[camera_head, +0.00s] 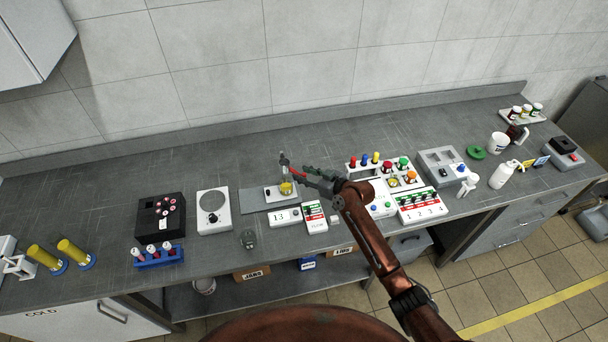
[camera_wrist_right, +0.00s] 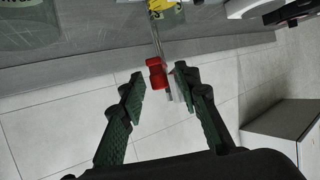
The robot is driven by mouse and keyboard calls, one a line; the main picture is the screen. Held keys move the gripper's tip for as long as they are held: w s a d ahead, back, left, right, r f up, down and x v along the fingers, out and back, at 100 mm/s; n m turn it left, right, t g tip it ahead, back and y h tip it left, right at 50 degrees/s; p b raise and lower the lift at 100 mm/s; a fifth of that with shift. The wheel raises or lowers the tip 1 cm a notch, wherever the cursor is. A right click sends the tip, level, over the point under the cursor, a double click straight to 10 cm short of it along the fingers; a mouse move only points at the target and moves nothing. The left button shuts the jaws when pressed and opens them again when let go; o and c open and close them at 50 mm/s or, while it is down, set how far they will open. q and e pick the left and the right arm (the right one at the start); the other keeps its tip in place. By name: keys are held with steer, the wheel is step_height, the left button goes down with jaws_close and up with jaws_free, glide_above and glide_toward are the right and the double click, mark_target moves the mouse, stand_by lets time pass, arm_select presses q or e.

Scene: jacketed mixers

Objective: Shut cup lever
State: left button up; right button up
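The yellow cup (camera_head: 286,188) stands on a small white base (camera_head: 273,195) near the middle of the bench. A lever with a red grip (camera_head: 298,173) sticks out to the right of its stand. My right gripper (camera_head: 309,175) reaches in from the right at the red grip. In the right wrist view the red grip (camera_wrist_right: 156,74) sits between the open fingertips (camera_wrist_right: 160,82), nearer the left one, on a thin rod leading up to a yellow part (camera_wrist_right: 163,6). Whether a finger touches it, I cannot tell. My left gripper is out of view.
A white rack with coloured caps (camera_head: 400,165) lies to the right, beyond my forearm. A white plate device (camera_head: 213,212) is to the left.

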steer(key=shift+c, duration=0.4)
jaws_close()
